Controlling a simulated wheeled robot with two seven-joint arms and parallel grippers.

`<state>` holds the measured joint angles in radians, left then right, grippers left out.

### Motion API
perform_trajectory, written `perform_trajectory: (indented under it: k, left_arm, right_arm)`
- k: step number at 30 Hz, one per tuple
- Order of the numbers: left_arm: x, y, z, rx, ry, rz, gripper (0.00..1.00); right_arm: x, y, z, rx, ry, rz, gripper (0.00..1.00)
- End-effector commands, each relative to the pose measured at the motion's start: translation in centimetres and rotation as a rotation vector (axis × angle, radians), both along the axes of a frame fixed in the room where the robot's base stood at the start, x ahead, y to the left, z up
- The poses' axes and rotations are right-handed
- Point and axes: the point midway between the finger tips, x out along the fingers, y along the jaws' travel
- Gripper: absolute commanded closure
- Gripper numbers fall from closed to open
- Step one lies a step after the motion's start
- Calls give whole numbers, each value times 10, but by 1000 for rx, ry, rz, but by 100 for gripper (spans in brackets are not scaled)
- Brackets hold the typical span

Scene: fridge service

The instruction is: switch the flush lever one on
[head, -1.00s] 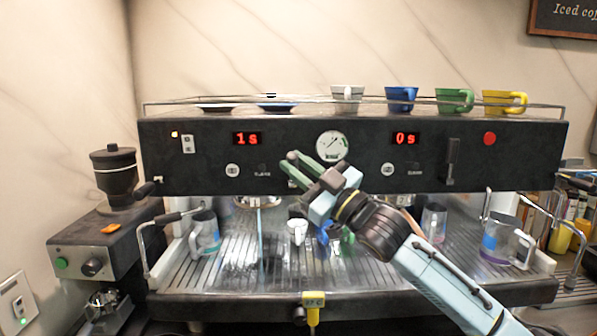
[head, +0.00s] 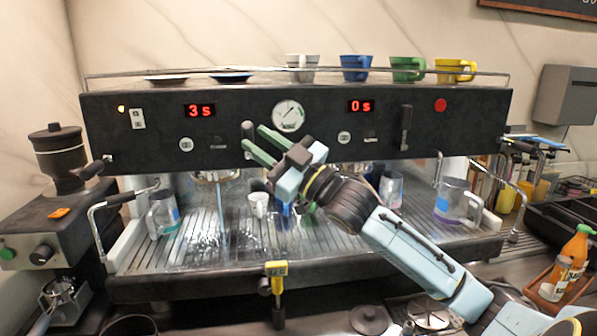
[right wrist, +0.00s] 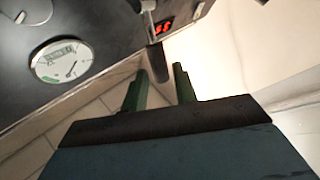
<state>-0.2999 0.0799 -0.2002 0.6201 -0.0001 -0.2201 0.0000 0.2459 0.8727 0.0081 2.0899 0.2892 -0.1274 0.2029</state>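The espresso machine (head: 320,100) has a left timer display (head: 199,111) reading 3s and a right one reading 0s. Flush lever one (head: 247,127) is on the front panel left of the gauge, partly hidden by my fingers; its dark end also shows in the right wrist view (right wrist: 158,62). A thin stream (head: 221,215) runs below the left group. My right gripper (head: 252,136) is open, its two green fingers apart at the lever; they also show in the right wrist view (right wrist: 160,75). Whether they touch the lever I cannot tell. My left gripper is not in view.
A second lever (head: 405,128) is on the panel at right. Several cups stand on the machine's top, including a blue cup (head: 356,68). A pitcher (head: 457,202) stands on the drip tray at right. A grinder (head: 62,165) is at left, an orange bottle (head: 575,250) at right.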

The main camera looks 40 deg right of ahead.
Motion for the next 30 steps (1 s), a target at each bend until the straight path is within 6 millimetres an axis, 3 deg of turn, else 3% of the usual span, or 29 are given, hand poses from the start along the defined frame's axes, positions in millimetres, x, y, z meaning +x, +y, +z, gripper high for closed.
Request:
perform_trajectory:
  k: [18, 30]
  left_arm:
    - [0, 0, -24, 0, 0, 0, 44]
    - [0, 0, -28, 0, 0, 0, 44]
  right_arm:
    - [-72, -26, -41, -2, 4, 1, 72]
    - [-94, -35, -50, 0, -1, 1, 72]
